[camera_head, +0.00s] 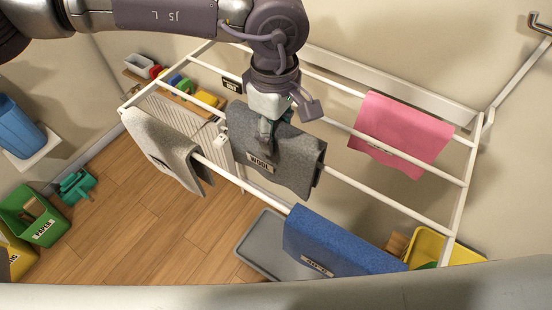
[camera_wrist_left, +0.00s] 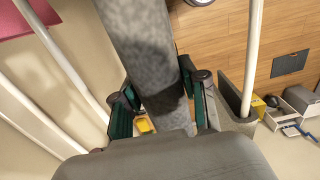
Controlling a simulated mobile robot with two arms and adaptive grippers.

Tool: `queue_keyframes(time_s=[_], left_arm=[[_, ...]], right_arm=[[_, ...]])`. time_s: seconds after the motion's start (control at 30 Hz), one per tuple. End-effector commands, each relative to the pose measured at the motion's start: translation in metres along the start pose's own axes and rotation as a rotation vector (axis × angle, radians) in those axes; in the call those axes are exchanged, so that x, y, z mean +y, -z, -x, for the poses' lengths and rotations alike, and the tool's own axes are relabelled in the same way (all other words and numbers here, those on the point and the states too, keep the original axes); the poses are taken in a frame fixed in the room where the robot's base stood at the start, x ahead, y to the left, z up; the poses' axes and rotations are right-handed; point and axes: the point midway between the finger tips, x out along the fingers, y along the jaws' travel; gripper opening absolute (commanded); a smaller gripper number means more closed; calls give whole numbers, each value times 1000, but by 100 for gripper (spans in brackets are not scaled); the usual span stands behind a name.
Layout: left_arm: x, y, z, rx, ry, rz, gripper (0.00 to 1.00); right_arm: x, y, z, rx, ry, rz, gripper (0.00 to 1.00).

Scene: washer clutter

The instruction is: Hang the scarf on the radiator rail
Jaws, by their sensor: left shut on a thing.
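A dark grey cloth with a "WOOL" tag (camera_head: 300,165), seemingly the scarf, hangs folded at the middle of a white rail frame (camera_head: 390,202). My left gripper (camera_head: 268,140) points down and is shut on its upper part. In the left wrist view the grey cloth (camera_wrist_left: 145,50) runs between the two fingers (camera_wrist_left: 163,105). I cannot tell whether the cloth still rests on the rail under it. A pale ribbed panel (camera_head: 178,118), likely the radiator, stands behind the rails at the left, partly hidden. My right gripper is not in view.
A light grey cloth (camera_head: 160,145), a pink cloth (camera_head: 400,130) and a blue cloth (camera_head: 335,245) hang on nearby rails. A grey tray (camera_head: 252,248) and a yellow bin (camera_head: 430,243) are below. Green bin (camera_head: 35,215) stands left. The wooden floor (camera_head: 130,235) is partly clear.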

Motion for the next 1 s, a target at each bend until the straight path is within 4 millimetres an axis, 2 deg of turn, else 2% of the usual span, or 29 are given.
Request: queue_keyframes(time_s=[0.03, 1.0], left_arm=[[0, 0, 8, 0, -1, 0, 8], [0, 0, 106, 0, -1, 0, 8]], right_arm=[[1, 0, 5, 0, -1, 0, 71], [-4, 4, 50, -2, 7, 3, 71]])
